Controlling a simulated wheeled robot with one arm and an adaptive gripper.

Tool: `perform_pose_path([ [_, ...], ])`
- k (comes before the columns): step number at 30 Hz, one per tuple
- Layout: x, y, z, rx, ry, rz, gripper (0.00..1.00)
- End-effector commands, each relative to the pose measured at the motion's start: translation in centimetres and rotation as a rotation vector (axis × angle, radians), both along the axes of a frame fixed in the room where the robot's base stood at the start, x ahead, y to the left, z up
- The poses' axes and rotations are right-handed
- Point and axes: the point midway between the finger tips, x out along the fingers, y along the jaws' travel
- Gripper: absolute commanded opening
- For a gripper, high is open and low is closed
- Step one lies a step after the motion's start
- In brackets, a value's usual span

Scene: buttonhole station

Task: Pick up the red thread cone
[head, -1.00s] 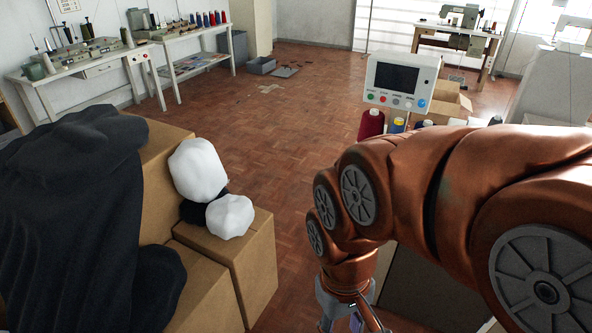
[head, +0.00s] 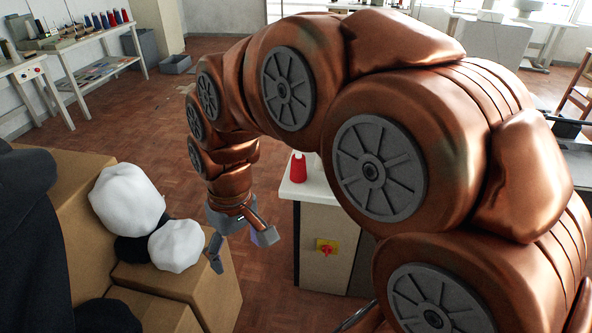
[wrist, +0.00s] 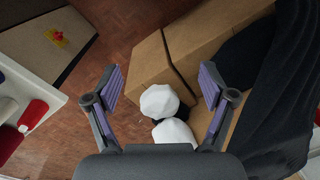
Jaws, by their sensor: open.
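A bright red thread cone (head: 298,168) stands upright near the corner of a white-topped station (head: 300,188) in the head view. It also shows at the left of the wrist view (wrist: 33,115), near the white edge. A darker red object (wrist: 9,143), cut off by the frame, is beside it. My gripper (head: 240,255) hangs left of the station, apart from the cone, with its fingers spread. In the wrist view my gripper (wrist: 160,88) is open and empty, facing floor and boxes. My arm hides most of the station's top in the head view.
Cardboard boxes (head: 205,290) with white bundles (head: 127,197) and dark cloth (head: 30,240) stand left of my gripper. A red-and-yellow switch (head: 326,247) is on the station's side. Shelved tables (head: 100,70) stand at the far left. Floor lies clear between.

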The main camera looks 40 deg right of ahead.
Motion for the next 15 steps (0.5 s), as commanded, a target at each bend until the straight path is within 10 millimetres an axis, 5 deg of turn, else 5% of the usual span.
perform_pose_path([
  [8,10.6,-5.6,-0.6,0.045,-0.128,-0.014,0.83],
  [15,17.8,-13.9,-2.0,0.047,-0.234,-0.062,0.83],
])
